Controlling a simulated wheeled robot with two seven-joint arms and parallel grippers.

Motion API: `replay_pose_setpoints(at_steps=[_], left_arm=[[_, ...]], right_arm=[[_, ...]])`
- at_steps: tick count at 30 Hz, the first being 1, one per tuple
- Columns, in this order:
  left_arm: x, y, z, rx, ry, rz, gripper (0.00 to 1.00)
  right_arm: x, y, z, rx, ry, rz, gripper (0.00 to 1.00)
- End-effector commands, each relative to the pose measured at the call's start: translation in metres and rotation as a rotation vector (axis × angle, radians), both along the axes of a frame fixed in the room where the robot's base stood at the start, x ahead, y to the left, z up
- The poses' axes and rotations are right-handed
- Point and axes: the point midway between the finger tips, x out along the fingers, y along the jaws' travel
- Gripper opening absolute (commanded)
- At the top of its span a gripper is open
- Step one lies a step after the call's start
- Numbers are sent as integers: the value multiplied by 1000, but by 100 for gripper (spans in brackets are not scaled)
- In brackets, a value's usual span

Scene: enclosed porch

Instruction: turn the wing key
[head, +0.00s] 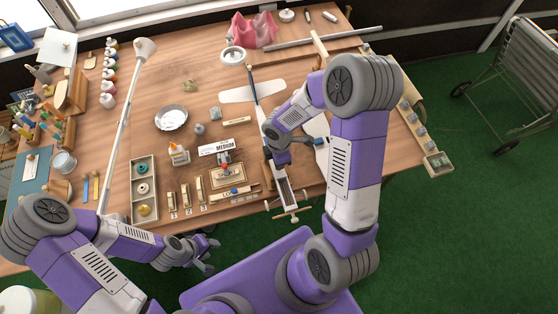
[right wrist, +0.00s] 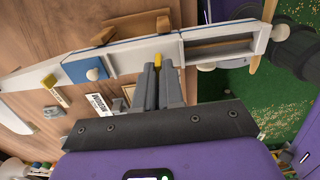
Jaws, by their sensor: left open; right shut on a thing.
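A white model plane lies on the workbench, its fuselage (head: 286,188) running from the bench's near edge toward the back. In the right wrist view the fuselage (right wrist: 140,58) crosses the picture, with an open bay at its right. The small yellow wing key (right wrist: 158,60) stands between the fingertips of my right gripper (right wrist: 159,72), which is shut on it against the fuselage side. In the head view my right gripper (head: 270,150) is over the fuselage, partly hidden by its arm, and the key cannot be made out. My left gripper (head: 210,254) is open and empty, off the near edge.
A grey parts tray (head: 145,188), a lamp (head: 143,48) on a long arm and a metal dish (head: 171,118) stand left of the plane. Small wooden pieces and a card (head: 216,147) lie close to it. A wire cart (head: 520,75) stands on the green floor at right.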

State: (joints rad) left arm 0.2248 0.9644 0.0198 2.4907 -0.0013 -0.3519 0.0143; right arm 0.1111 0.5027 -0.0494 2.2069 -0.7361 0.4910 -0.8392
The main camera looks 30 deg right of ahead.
Motion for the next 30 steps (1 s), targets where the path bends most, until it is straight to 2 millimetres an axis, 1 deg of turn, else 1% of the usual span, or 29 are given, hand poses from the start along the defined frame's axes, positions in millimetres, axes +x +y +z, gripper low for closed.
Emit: replay_pose_setpoints(at_steps=[5, 6, 11, 18, 21, 23, 30], left_arm=[[0, 0, 0, 0, 0, 0, 43], [0, 0, 0, 0, 0, 0, 43], [0, 0, 0, 0, 0, 0, 43], [0, 0, 0, 0, 0, 0, 43], [0, 0, 1, 0, 0, 0, 43], [0, 0, 3, 0, 0, 0, 43], [0, 0, 11, 0, 0, 0, 43]], right_arm=[[0, 0, 0, 1, 0, 1, 0], [0, 0, 0, 1, 0, 1, 9], [0, 0, 0, 1, 0, 0, 34], [0, 0, 0, 0, 0, 0, 34], [1, 0, 4, 1, -2, -1, 34], [1, 0, 11, 0, -4, -1, 34], [1, 0, 52, 0, -5, -2, 34]])
